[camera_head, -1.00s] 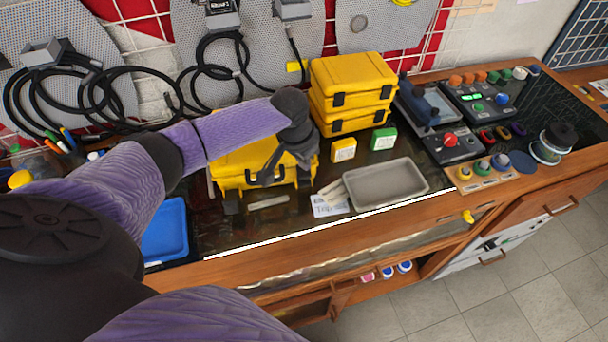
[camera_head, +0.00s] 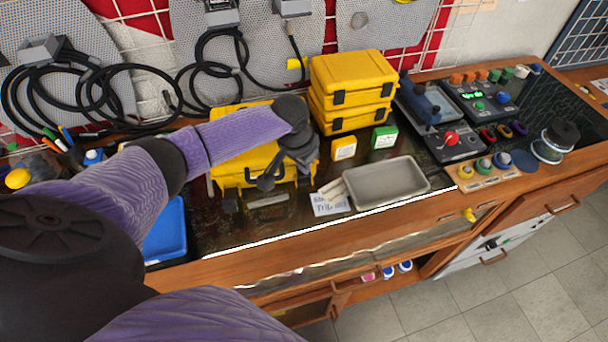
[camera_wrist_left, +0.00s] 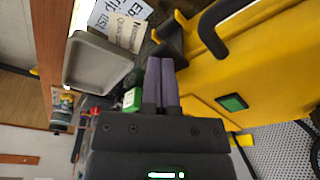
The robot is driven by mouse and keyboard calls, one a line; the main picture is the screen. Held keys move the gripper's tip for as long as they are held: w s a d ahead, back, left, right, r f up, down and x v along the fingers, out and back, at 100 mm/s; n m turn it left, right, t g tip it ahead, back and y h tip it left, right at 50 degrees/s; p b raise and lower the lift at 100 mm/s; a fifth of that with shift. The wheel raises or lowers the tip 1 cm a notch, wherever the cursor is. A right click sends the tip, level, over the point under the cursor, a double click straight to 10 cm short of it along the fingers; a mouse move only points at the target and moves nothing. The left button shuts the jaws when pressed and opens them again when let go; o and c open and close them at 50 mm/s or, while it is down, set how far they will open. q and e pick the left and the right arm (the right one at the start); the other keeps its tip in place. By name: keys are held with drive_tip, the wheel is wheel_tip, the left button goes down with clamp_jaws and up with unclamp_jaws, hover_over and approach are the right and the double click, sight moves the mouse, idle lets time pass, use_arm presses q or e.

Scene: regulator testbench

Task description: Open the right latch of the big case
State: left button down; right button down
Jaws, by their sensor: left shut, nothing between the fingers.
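The big yellow case (camera_head: 228,172) stands closed on the bench, and my left forearm and hand hide part of its lid and front. My left gripper (camera_head: 267,183) is at its front, toward the right side. In the left wrist view the gripper's fingers (camera_wrist_left: 161,72) are together and empty. Their tips are close to a dark latch-like part (camera_wrist_left: 170,40) sticking out from the case; I cannot tell whether they touch. The case's dark handle (camera_wrist_left: 212,32) is beside it. A dark part hangs at the case's front left (camera_head: 230,202). My right gripper is not in view.
A grey tray (camera_head: 388,183) and a paper note (camera_head: 328,207) lie right of the case. Two stacked smaller yellow cases (camera_head: 352,80) and yellow and green boxes (camera_head: 384,137) stand behind. A blue tray (camera_head: 166,232) is at left.

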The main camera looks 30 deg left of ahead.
use_arm(q)
drive_tip(key=shift+s+f, duration=0.1)
drive_tip(key=shift+f, duration=0.15)
drive_tip(key=shift+s+d+f, duration=0.1)
drive_tip(key=shift+s+f, duration=0.05)
drive_tip(key=shift+f, duration=0.15)
drive_tip(key=shift+s+f+b, duration=0.1)
drive_tip(key=shift+b, duration=0.2)
drive_tip(key=shift+s+d+f+p, duration=0.35)
drive_tip(key=shift+s+f, duration=0.1)
drive_tip(key=shift+f, duration=0.15)
drive_tip(key=shift+s+d+f+p, duration=0.3)
drive_tip(key=shift+s+f, duration=0.15)
drive_tip(key=shift+f, duration=0.1)
idle(0.5)
drive_tip(key=shift+s+d+f, duration=0.4)
drive_tip(key=shift+d+f, duration=0.15)
drive_tip(key=shift+d, duration=0.05)
idle(0.6)
